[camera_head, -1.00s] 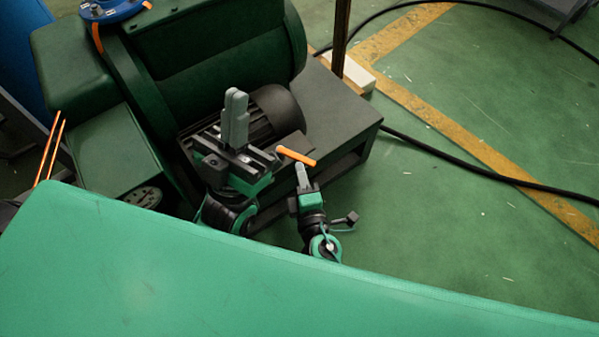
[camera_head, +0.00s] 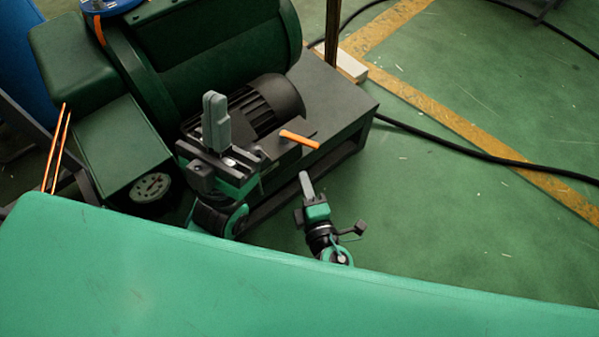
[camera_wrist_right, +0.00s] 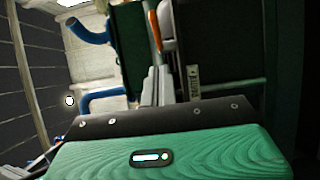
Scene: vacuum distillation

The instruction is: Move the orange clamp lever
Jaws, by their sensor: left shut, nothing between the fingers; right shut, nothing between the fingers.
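The orange clamp lever (camera_head: 299,139) is a short bar beside the black motor, over the dark machine base. In the right wrist view, an orange piece (camera_wrist_right: 155,28) beyond the fingertips appears to be this lever. My right gripper (camera_head: 306,184) is shut and empty, below the lever in the head view, with a visible gap between them. Its grey fingers (camera_wrist_right: 152,86) also show in the right wrist view, pointing towards the orange piece. My left gripper (camera_head: 216,122) is shut and empty, pointing up in front of the motor, left of the lever.
The ribbed black motor (camera_head: 262,104) and a large green machine body (camera_head: 215,45) stand behind the grippers. The dark base (camera_head: 345,100) has an edge at the right. A black cable (camera_head: 450,148) crosses the open green floor (camera_head: 440,220) to the right.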

